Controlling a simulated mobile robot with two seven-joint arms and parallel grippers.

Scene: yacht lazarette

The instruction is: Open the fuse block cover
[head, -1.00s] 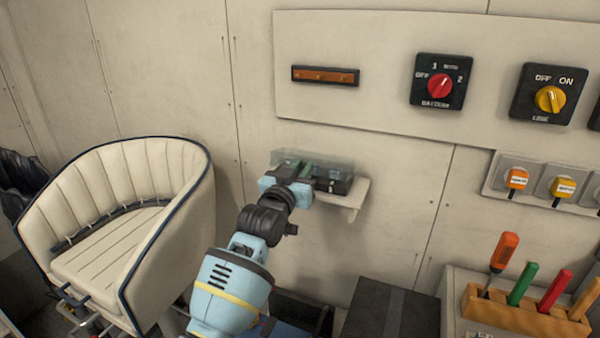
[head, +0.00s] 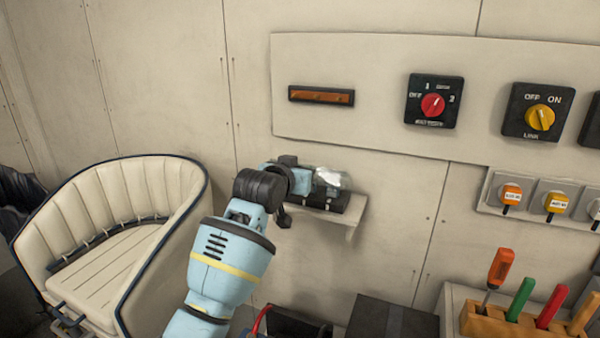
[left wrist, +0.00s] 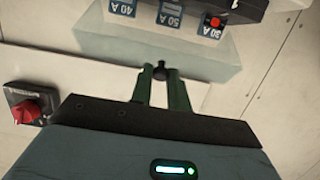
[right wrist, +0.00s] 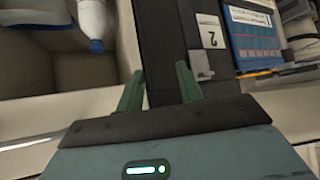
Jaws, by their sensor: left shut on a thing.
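The fuse block (head: 322,199) sits on a small wall shelf in the head view, partly behind my left arm. Its clear cover (head: 328,178) shows a bright glare, and its exact angle is hard to tell. In the left wrist view the clear cover (left wrist: 150,48) spans the picture, with fuses labelled 40 A, 50 A and 30 A beyond it. My left gripper (left wrist: 160,80) is shut on the cover's small black knob (left wrist: 159,70). In the head view its fingertips are hidden. My right gripper (right wrist: 159,88) is open and empty, seen only in the right wrist view.
The shelf (head: 352,212) juts from the wall below a panel with a red battery switch (head: 432,105) and a yellow switch (head: 540,118). A cream seat (head: 110,230) stands left. A tool rack (head: 525,322) is at lower right. A white bottle (right wrist: 93,22) lies near my right gripper.

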